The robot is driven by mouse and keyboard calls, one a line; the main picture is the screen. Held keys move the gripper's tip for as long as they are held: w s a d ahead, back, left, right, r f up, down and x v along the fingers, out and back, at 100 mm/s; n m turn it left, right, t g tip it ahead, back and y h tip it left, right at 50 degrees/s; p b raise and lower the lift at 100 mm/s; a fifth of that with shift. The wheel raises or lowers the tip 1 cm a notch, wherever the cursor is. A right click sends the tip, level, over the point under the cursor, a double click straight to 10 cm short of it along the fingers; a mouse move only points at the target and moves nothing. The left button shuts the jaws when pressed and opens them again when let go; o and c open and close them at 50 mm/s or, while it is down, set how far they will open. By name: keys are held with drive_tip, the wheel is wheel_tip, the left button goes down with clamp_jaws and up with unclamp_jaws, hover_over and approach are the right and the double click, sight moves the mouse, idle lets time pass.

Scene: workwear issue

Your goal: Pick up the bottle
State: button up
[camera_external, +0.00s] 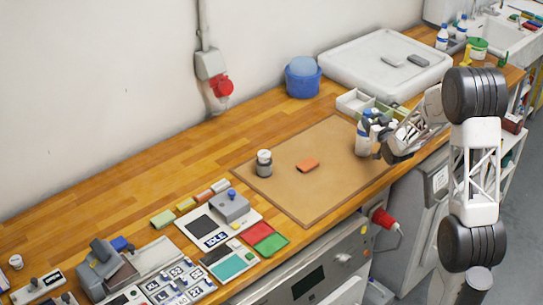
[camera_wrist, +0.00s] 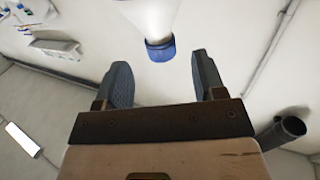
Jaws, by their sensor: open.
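A white bottle (camera_external: 362,141) with a blue cap stands upright near the right edge of the brown mat (camera_external: 290,200). In the wrist view, a white bottle with a blue cap (camera_wrist: 160,47) appears upside down, ahead of and roughly between my fingers. My gripper (camera_external: 380,145) is just to the right of the bottle in the external view. In the wrist view my gripper (camera_wrist: 163,68) has its two fingers wide apart with nothing held between them. Its fingertips are partly hidden in the external view, so I cannot tell the exact gap to the bottle.
A grey jar with a white lid (camera_external: 264,163) and an orange block (camera_external: 307,165) are on the mat. A divided tray (camera_external: 356,101) is behind the bottle. More bottles (camera_external: 442,38) stand near the sink. The mat's front is clear.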

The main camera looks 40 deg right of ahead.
sight(369, 116)
drive_tip(key=shift+x, duration=2.45)
drive_tip(key=shift+a, duration=0.1)
drive_tip(key=shift+c, duration=0.5)
clamp_jaws()
